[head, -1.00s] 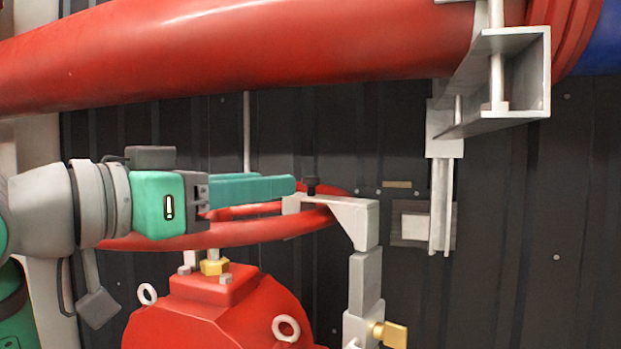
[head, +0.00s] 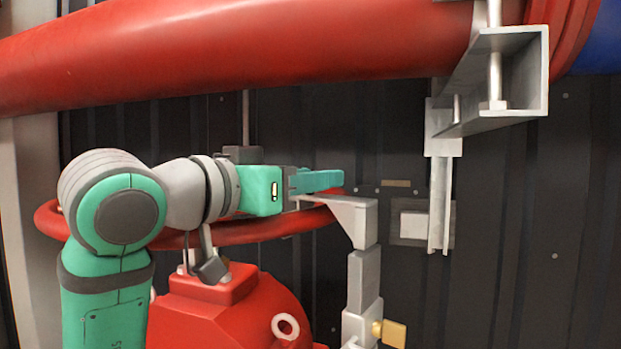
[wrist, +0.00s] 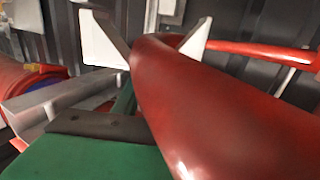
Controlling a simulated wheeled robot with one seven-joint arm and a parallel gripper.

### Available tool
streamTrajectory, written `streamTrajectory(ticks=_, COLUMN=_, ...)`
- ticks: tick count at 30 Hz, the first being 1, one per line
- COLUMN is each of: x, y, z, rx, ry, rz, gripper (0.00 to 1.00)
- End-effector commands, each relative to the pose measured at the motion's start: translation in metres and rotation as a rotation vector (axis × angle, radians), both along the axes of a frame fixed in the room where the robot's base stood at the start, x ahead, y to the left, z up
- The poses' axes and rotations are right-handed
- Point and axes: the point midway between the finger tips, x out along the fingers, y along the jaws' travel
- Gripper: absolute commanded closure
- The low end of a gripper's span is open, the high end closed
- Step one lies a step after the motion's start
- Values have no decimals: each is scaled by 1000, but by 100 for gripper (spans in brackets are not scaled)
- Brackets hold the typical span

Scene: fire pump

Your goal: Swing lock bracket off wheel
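The red wheel (head: 60,218) lies flat above the red pump housing. The grey lock bracket (head: 352,212) stands at the right side of the wheel, its arm over the rim. In the wrist view the wheel rim (wrist: 210,100) crosses the middle, with pale bracket plates (wrist: 100,42) on both sides of it. My gripper (head: 338,180) points right, its teal fingers at the bracket's top end and covering the dark knob there. Whether they touch the bracket, and the gap between them, cannot be made out.
A thick red pipe (head: 250,55) runs overhead. A grey channel support (head: 500,85) hangs at upper right. The red pump housing (head: 225,310) is below the wheel. A brass block (head: 392,333) sits on the bracket's post. A dark ribbed wall stands behind; the right is free.

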Motion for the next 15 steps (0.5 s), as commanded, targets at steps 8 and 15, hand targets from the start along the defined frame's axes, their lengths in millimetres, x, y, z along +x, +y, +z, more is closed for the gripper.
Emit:
streamTrajectory(ticks=8, x=0, y=0, z=0, rx=0, ry=0, rz=0, gripper=100)
streamTrajectory(ticks=15, x=-1, y=0, z=2, rx=13, ry=-8, rz=1, gripper=100)
